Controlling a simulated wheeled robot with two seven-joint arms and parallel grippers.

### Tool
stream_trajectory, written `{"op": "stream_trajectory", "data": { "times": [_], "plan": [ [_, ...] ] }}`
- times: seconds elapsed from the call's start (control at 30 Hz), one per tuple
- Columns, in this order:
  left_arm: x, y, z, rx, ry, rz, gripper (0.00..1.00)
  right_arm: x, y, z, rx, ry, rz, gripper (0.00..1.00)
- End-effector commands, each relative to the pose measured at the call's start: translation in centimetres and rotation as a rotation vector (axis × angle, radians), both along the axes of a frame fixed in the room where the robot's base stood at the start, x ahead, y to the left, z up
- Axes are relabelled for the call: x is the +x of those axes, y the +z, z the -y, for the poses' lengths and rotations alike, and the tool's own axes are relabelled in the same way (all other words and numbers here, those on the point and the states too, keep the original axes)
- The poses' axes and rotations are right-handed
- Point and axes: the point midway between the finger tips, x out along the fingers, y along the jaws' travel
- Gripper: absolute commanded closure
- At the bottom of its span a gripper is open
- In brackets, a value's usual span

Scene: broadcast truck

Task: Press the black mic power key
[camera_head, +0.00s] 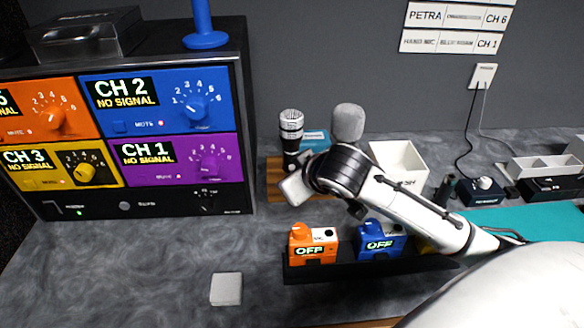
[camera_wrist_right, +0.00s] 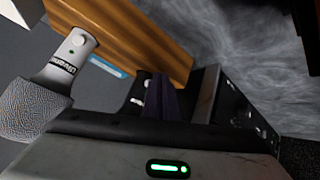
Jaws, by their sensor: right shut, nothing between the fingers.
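The black mic (camera_head: 291,132), with a silver mesh head, stands upright in the wooden rack (camera_head: 275,180). My right gripper (camera_head: 296,189) is at the end of the arm from the right, in front of the rack. It hides the mic's lower body. In the right wrist view, my dark fingers (camera_wrist_right: 163,85) are shut and empty. They cover part of a dark mic (camera_wrist_right: 140,92) beside the wooden rack (camera_wrist_right: 130,25). A small light key shows at their left; contact cannot be told. My left gripper is not in view.
A grey foam-headed mic (camera_head: 347,122) stands right of the black mic. The channel receiver (camera_head: 125,203) is at left. Orange (camera_head: 313,245) and blue (camera_head: 378,242) OFF boxes sit in a black tray in front. The front-left table is mostly clear around a grey square (camera_head: 226,289).

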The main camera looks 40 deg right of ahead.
Motion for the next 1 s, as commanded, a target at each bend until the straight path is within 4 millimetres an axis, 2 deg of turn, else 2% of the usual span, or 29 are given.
{"op": "stream_trajectory", "data": {
  "times": [1.0],
  "plan": [
    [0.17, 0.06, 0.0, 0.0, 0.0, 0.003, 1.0, 0.9, 0.01, 0.6, -0.001, -0.002, 0.001, 1.0]
  ]
}}
